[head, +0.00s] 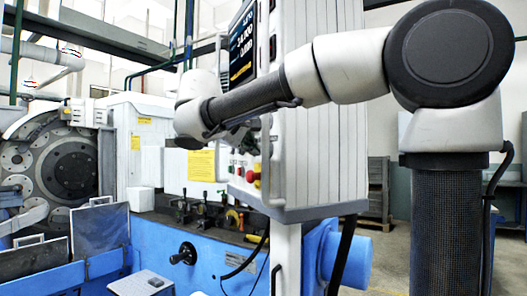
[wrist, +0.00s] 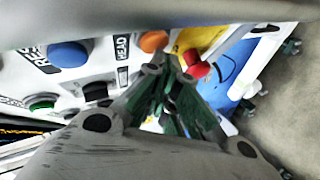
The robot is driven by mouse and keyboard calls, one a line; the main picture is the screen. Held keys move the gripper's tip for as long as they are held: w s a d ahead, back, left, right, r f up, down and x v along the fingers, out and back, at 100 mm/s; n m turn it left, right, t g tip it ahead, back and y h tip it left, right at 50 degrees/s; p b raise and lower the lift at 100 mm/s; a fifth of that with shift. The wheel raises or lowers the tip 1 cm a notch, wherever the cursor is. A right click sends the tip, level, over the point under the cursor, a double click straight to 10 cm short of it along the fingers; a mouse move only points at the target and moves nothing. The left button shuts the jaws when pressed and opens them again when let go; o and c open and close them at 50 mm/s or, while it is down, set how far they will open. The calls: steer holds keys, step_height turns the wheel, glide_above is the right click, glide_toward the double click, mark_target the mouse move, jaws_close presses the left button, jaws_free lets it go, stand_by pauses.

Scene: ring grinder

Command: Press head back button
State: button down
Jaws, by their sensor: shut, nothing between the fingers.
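In the wrist view an orange button (wrist: 154,41) sits on the white control panel (wrist: 103,58) next to a label reading HEAD; the rest of the wording is not legible. My gripper (wrist: 171,70) is shut and empty, its fingertips just below the orange button in the picture. I cannot tell whether they touch the panel. In the head view the control panel (head: 243,172) hangs under the screen, partly covered by my arm.
The wrist view also shows a blue button (wrist: 68,54), a black switch (wrist: 95,91), a green button (wrist: 41,103) and a red button (wrist: 196,69) by a yellow plate. The head view shows the grey cabinet (head: 320,150) close to my arm and the blue machine bed (head: 215,262) below.

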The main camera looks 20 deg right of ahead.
steer(key=shift+d, duration=0.55)
stand_by(0.5)
steer(key=shift+a, duration=0.95)
steer(key=shift+s+a, duration=0.15)
steer(key=shift+a, duration=2.35)
